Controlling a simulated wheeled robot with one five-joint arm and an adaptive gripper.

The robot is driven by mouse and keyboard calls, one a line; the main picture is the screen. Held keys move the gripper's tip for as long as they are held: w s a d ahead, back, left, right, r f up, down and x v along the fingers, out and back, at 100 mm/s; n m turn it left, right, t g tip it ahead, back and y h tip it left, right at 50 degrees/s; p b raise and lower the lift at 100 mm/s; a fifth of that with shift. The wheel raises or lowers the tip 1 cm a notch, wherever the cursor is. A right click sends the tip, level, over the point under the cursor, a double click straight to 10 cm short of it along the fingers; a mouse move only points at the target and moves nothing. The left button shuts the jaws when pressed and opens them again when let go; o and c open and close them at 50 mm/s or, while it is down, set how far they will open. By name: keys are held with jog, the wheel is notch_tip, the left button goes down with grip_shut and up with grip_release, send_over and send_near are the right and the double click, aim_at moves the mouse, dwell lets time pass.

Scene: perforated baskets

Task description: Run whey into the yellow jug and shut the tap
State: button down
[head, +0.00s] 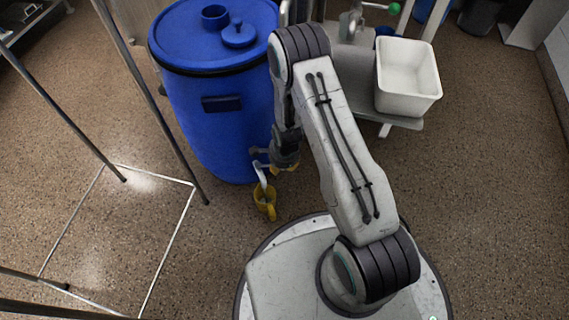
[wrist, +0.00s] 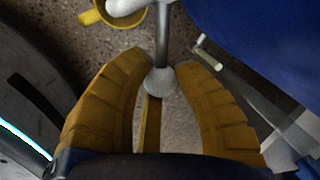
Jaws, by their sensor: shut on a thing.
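The blue barrel (head: 215,115) stands at the upper middle of the head view. Its tap has a white spout (head: 261,176) low on the barrel's right side. The yellow jug (head: 266,206) is right below the spout. In the wrist view the jug (wrist: 92,17) is at the top left, with the white spout over its mouth. My gripper (head: 284,166) is beside the tap. In the wrist view its yellow fingers (wrist: 160,68) are shut around the pale round knob (wrist: 159,82) of the tap's metal lever. I cannot tell whether whey is running or how full the jug is.
A white tub (head: 408,75) stands on a low grey stand at the upper right. A thin metal frame (head: 170,245) stands at the left. Speckled floor is free at the right and between the frame and my base.

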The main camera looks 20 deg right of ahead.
jog(key=shift+a, duration=0.15)
jog(key=c, duration=1.2)
grip_release()
jog(key=shift+r, duration=0.5)
jog(key=r, duration=0.3)
jog(key=s+r, duration=0.1)
jog(key=r, duration=0.3)
jog(key=s+r, duration=0.1)
jog(key=r, duration=0.2)
jog(key=shift+s+r, duration=0.15)
jog(key=shift+r, duration=0.25)
